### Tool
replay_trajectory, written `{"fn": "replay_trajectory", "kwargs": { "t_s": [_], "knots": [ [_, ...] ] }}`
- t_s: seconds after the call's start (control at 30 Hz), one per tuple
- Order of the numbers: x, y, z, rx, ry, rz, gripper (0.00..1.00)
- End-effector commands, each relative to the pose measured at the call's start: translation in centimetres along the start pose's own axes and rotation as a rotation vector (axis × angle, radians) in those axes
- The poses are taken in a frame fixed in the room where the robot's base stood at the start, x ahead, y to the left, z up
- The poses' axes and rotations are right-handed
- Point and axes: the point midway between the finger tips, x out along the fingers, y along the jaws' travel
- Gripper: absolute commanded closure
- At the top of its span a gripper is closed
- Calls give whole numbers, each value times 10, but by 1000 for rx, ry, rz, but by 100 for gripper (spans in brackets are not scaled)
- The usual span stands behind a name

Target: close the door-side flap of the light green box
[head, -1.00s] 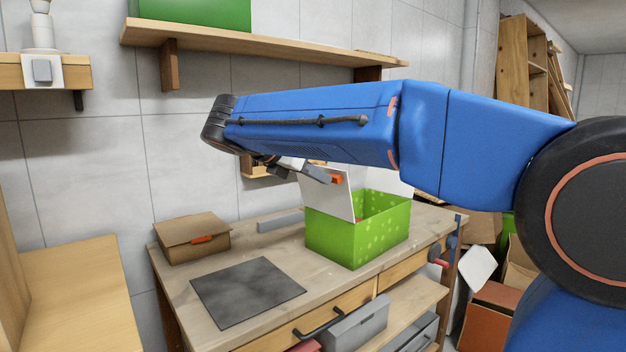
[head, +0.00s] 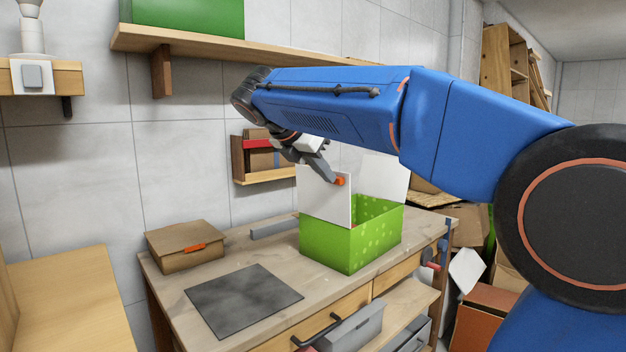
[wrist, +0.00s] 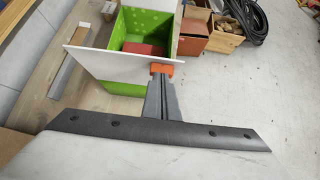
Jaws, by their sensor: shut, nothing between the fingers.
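The light green box (head: 345,248) with paler dots stands open on the workbench. One white flap (head: 322,198) stands up at its left end, with an orange tab (head: 340,181) near its top edge. Another white flap (head: 385,180) stands up at the far right. I cannot tell which is the door-side one. My gripper (head: 326,174) is shut and empty, pointing down at the left flap's top edge beside the tab. In the wrist view the shut fingertips (wrist: 162,80) are at the orange tab (wrist: 162,69); contact is unclear. A red thing (wrist: 145,48) lies inside the box.
A closed brown box (head: 185,245) and a dark square mat (head: 243,295) lie on the bench left of the green box. A grey bar (head: 273,226) lies near the wall. A shelf (head: 250,46) hangs above. Cardboard boxes and a coiled hose (wrist: 245,18) are beyond.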

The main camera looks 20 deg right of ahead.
Motion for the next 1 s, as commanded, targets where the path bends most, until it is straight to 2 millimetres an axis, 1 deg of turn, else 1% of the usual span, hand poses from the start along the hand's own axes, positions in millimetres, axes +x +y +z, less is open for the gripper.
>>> {"fn": "replay_trajectory", "kwargs": {
  "t_s": [0.03, 0.13, 0.47, 0.63, 1.0],
  "knots": [
    [5, -2, 8, 7, 30, -4, 100],
    [12, -4, 19, 7, 95, -3, 100],
    [36, -5, 48, 6, 310, -3, 100],
    [48, -5, 60, 2, 307, -3, 100],
    [46, -5, 58, 0, 306, -1, 100]
  ]
}}
